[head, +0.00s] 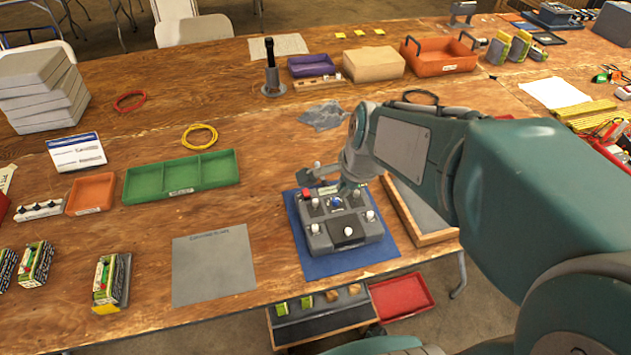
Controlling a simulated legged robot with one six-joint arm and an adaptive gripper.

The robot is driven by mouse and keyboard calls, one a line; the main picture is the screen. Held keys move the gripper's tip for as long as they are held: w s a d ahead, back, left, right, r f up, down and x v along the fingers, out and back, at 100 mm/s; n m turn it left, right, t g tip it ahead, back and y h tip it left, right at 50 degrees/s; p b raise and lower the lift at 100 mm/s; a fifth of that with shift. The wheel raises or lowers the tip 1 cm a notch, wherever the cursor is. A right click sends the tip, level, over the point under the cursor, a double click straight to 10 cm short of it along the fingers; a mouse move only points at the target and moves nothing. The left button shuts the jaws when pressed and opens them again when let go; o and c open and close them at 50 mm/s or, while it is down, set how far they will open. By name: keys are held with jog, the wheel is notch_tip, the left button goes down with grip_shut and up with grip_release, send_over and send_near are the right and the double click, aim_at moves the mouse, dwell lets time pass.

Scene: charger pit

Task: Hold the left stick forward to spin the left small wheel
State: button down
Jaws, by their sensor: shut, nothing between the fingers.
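A dark grey control box (342,232) sits on a blue mat (312,266) at the table's front. Several short sticks with pale knobs stand on its top. The left stick (315,204) is near its left edge, beside a red part (307,194). A blue round part (336,202) is near the middle. My gripper (346,188) is shut and empty, low over the far side of the box, to the right of the left stick. My arm covers some of the area behind the box. I cannot pick out the left small wheel with certainty.
A wooden-edged tray (432,238) lies close to the right of the box. A grey sheet (213,266) and a green compartment tray (181,176) lie to the left. A black upright handle (271,66) stands farther back.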

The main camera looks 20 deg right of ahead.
aim_at(315, 205)
jog(key=w+d+f+m, duration=0.1)
jog(key=w+f+m, duration=0.2)
jog(key=f+m, duration=0.2)
jog(key=w+d+f+m+g, duration=0.1)
jog(key=w+d+f+m, duration=0.1)
jog(key=f+m, duration=0.3)
jog(key=shift+w+d+m+y, duration=0.3)
jog(key=shift+w+m, duration=0.35)
jog(key=shift+m, duration=0.55)
jog(key=x, duration=1)
jog(key=shift+s, duration=0.1)
jog(key=shift+w+a, duration=0.8)
jog(key=shift+w, duration=0.25)
jog(key=shift+w+a, duration=0.45)
jog(key=shift+w, duration=0.15)
